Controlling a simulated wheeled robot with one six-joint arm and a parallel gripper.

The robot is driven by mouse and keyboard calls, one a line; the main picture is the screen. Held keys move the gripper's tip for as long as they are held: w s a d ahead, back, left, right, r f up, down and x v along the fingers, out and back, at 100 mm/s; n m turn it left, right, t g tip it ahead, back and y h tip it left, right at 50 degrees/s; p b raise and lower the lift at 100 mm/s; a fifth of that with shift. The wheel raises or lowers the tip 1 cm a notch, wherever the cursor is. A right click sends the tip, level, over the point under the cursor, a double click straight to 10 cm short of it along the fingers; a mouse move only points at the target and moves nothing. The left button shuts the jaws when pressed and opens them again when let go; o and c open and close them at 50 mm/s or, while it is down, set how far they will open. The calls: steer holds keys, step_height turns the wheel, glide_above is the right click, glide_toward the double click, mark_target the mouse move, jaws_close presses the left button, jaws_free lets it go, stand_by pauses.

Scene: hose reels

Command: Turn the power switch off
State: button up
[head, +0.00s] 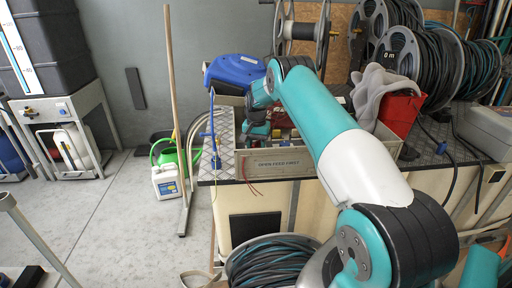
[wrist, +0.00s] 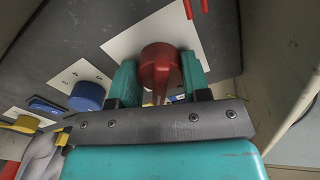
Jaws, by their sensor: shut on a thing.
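In the wrist view a red rotary knob (wrist: 160,62) sits on a white plate (wrist: 128,40) on a dark panel. I take it for the power switch, but no label on it can be read. The two teal fingers of my gripper (wrist: 159,84) stand on either side of the red knob and are shut on it. The knob's pointer faces down toward the gripper's palm. In the head view my gripper (head: 257,128) is over the workbench behind the labelled box front, and the knob is not clearly seen there.
A red part (wrist: 196,7) is close above.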

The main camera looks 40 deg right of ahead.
mark_target(256, 142)
steer(key=n, duration=0.6)
steer(key=shift+w+r+n+b, duration=0.2)
steer(key=shift+r+n+b, duration=0.05)
steer(key=shift+n+b, duration=0.05)
stand_by(0.5)
steer(key=o, duration=0.8)
steer(key=shift+o, duration=0.7)
steer(key=shift+s+f, duration=0.1)
steer(key=shift+f, duration=0.05)
step_height(256, 142, up, 18)
steer(key=shift+f, duration=0.25)
steer(key=shift+a, duration=0.1)
